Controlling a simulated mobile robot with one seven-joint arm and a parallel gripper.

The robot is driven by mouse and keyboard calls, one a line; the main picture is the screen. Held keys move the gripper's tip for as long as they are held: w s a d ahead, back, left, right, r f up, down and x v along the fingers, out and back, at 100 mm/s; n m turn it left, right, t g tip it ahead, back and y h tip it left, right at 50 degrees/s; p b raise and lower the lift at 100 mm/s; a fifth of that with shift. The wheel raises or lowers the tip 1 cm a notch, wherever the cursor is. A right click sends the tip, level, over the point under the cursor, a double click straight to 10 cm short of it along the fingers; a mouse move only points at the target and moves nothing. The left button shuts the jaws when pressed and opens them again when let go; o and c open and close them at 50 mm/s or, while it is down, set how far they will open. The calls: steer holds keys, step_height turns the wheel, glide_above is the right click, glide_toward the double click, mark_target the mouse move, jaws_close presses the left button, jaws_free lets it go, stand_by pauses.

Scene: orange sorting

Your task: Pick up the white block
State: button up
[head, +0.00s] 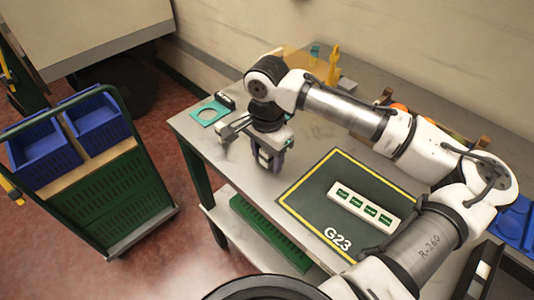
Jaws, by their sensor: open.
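A long white block (342,190) with several green inset patches lies on the dark green mat (318,185), which has a yellow border and the marking G23. My gripper (267,163) points down over the grey table (222,153), to the left of the mat and apart from the block. It is open. Whether anything lies between the fingers is hard to see at this size.
A teal plate with a round hole (204,114) lies at the table's left corner. Orange and yellow items (398,107) at the back are partly hidden by my arm. A green cart with blue bins (98,120) stands left. Blue trays (514,222) are at the right.

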steer(key=shift+f, duration=0.2)
steer(key=c, duration=1.1)
steer(key=shift+r, duration=0.15)
step_height(320, 180, up, 20)
steer(key=shift+f+b, duration=0.1)
steer(key=shift+b, duration=0.75)
